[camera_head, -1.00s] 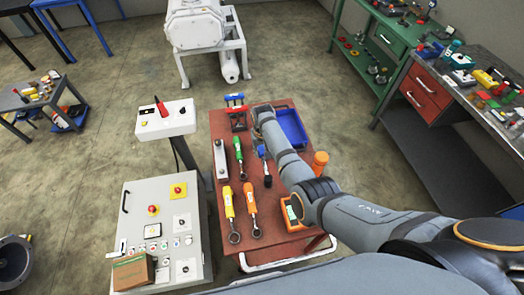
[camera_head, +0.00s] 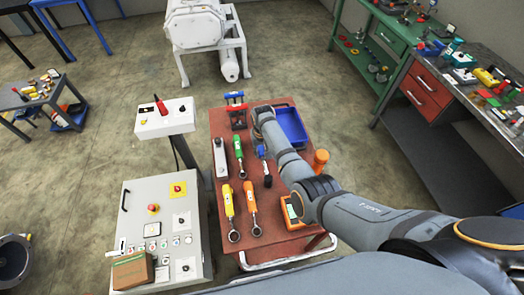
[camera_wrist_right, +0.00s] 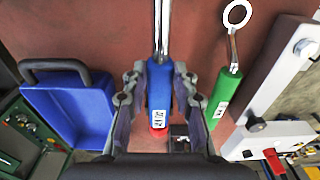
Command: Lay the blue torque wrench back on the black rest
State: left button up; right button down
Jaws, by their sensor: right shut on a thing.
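The blue torque wrench (camera_wrist_right: 159,92) has a blue handle with a white label, a red end and a metal shaft running to the top of the right wrist view. My right gripper (camera_wrist_right: 160,80) is shut on its handle, one finger on each side. In the head view the blue wrench (camera_head: 261,152) lies lengthwise over the red-brown table, beside the green wrench (camera_head: 239,147); my arm partly hides it. A small dark piece (camera_wrist_right: 180,138) shows beside the handle's end; I cannot tell whether it is the black rest. My left gripper is out of view.
A blue tray (camera_wrist_right: 68,112) stands close beside my right gripper. Yellow (camera_head: 229,203) and orange (camera_head: 250,200) wrenches lie nearer the table's front. A red and blue stand (camera_head: 236,108) is at the back, and an orange bottle (camera_head: 320,160) is at the right edge.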

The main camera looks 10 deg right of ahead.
jog(key=shift+f, duration=0.15)
dwell(0.4)
jog(key=shift+c, duration=0.8)
grip_release()
dwell(0.4)
jog(key=shift+r+p, duration=1)
jog(key=shift+p, duration=0.05)
